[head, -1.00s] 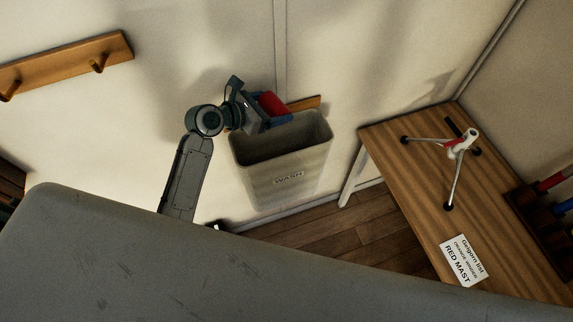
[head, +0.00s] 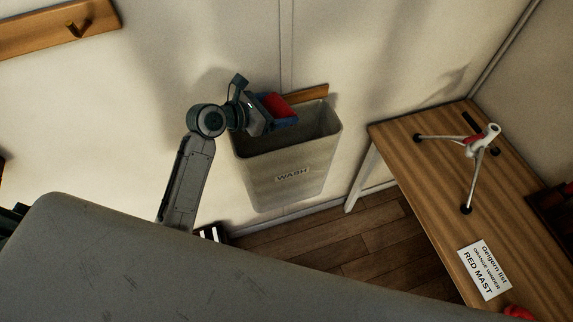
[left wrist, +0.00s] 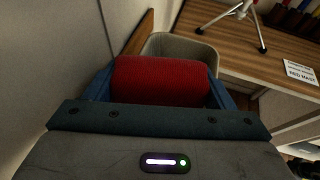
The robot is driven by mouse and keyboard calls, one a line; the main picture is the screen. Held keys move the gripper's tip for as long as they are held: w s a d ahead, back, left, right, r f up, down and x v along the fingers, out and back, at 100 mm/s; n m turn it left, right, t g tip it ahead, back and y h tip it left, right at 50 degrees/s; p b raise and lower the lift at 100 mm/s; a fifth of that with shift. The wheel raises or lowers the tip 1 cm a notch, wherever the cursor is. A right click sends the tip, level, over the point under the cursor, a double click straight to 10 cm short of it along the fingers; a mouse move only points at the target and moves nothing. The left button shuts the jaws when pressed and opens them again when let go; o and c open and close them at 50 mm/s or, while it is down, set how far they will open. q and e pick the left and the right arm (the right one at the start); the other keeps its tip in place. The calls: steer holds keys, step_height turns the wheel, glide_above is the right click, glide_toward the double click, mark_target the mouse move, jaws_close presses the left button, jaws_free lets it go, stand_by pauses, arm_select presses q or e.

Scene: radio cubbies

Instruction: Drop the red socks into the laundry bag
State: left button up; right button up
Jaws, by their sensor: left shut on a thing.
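The red socks (head: 277,104) are a rolled red knit bundle, which fills the gap between the blue fingers in the left wrist view (left wrist: 162,80). My left gripper (head: 276,110) is shut on them and holds them over the left back part of the laundry bag's mouth. The laundry bag (head: 290,178) is a grey open-topped bag marked WASH, hanging against the wall. Its rim also shows behind the socks in the left wrist view (left wrist: 180,45). The bag's inside is dark, and its back left rim is partly hidden by the gripper. My right gripper is not in view.
A wooden table (head: 440,190) stands right of the bag. On it are a small tripod stand (head: 480,165) and a white card (head: 485,270) reading RED MAST. A wooden peg rail (head: 60,25) is on the wall at upper left. Floorboards show below the bag.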

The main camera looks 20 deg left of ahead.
arm_select(q)
steer(key=o, duration=1)
steer(key=shift+s+a+r, duration=0.2)
steer(key=shift+s+a, duration=0.2)
steer(key=b+v, duration=0.1)
steer(key=v, duration=0.8)
steer(key=shift+s+a+r+b, duration=0.15)
steer(key=shift+s+a+b, duration=0.1)
steer(key=shift+b, duration=0.15)
